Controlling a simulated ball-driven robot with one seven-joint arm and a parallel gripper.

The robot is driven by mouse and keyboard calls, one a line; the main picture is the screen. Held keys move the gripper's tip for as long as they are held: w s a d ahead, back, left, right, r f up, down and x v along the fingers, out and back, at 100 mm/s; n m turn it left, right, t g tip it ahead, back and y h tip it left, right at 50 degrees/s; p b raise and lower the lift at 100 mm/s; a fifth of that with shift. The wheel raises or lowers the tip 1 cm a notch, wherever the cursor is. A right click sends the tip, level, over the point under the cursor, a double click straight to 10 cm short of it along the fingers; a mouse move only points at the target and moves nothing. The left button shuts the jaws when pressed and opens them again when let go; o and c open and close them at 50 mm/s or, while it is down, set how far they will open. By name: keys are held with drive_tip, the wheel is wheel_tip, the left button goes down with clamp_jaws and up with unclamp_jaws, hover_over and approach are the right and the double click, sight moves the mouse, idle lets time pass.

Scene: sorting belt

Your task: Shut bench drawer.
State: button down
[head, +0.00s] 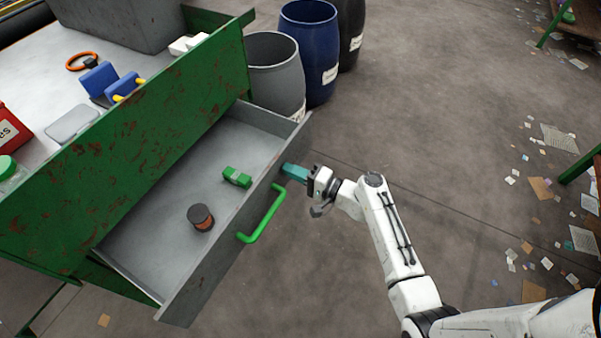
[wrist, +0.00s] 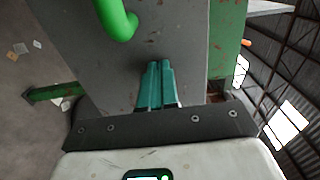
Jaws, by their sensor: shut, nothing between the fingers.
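The grey bench drawer (head: 173,310) stands pulled well out of the green bench (head: 130,150). Its green bar handle (head: 263,220) is on the outer face. Inside lie a dark round item (head: 201,217) and a small green block (head: 237,177). My gripper (head: 288,171) is shut and empty, with its teal fingers at the drawer front, beyond the handle's far end. In the wrist view the shut fingertips (wrist: 158,66) point at the grey front, and the handle (wrist: 117,22) is at upper left. I cannot tell whether the tips touch the front.
Grey (head: 275,75), blue (head: 311,50) and black (head: 350,30) barrels stand beyond the drawer. The bench top holds blue items (head: 98,79), an orange ring (head: 81,61) and a grey bin (head: 120,20). The floor right of the drawer is open, with scattered papers farther right.

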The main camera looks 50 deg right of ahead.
idle(0.3)
drive_tip(key=b+x, duration=1)
drive_tip(key=x, duration=1.1)
drive_tip(key=shift+w+a+f+b, duration=0.15)
drive_tip(key=shift+w+b, duration=0.15)
drive_tip(key=shift+w, duration=0.05)
drive_tip(key=shift+b+x, duration=0.3)
drive_tip(key=shift+x, duration=0.45)
